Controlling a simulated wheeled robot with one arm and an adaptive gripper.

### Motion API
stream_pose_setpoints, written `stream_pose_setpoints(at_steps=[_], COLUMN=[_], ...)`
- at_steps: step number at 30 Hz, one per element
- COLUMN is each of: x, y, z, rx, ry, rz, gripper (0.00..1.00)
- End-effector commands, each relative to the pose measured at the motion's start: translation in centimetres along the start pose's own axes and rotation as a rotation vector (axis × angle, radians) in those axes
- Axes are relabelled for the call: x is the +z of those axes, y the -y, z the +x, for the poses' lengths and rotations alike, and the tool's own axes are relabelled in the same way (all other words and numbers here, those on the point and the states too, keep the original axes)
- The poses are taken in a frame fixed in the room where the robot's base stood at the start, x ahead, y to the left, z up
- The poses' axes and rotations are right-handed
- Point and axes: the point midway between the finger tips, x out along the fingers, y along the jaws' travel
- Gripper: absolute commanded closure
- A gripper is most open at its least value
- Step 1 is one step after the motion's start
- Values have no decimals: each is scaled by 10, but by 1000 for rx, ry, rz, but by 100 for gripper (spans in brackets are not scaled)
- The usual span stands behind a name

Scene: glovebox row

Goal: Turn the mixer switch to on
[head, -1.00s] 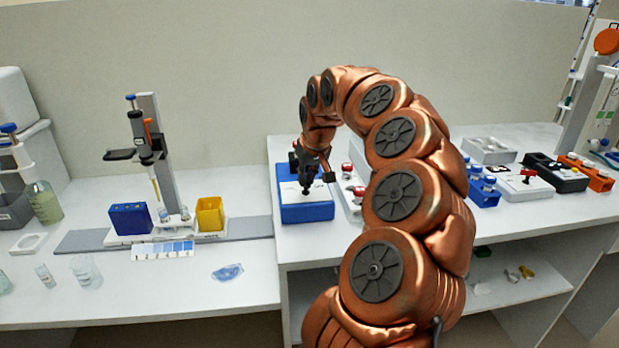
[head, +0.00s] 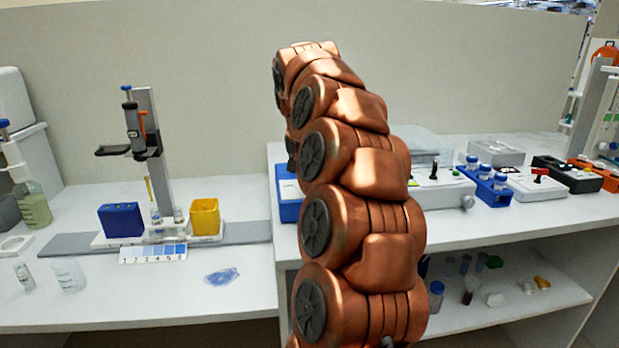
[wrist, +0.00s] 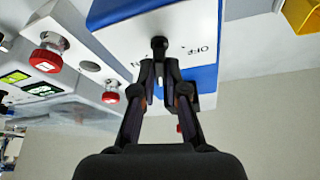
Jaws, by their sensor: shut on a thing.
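The mixer is a blue box with a white top face (wrist: 130,38), and in the head view its blue side (head: 287,196) shows only as a sliver left of my arm. Its small black switch (wrist: 159,43) stands on the white face in the wrist view. "OFF" is printed to the right of the switch, and part of another label ending in "N" shows to its left. My gripper (wrist: 160,66) is shut on the switch, its fingertips meeting at the switch's base end. My arm hides the gripper and switch in the head view.
In the wrist view, a neighbouring grey-white device has red knobs (wrist: 46,58) close to the mixer. In the head view, a yellow bin (head: 205,216) and a blue box (head: 121,220) stand on the left bench. A blue tube rack (head: 487,186) stands right of my arm.

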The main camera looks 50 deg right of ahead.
Motion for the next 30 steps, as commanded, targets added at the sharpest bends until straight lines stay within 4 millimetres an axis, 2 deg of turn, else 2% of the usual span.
stream_pose_setpoints(at_steps=[16, 17, 23, 30], x=[0, 0, 0, 0], y=[-2, -2, -1, 0], z=[0, 0, 0, 0], rx=[14, 14, 12, 11], ry=[2, 2, 2, 1], rz=[28, 28, 26, 26], gripper=[100, 86, 65, 62])
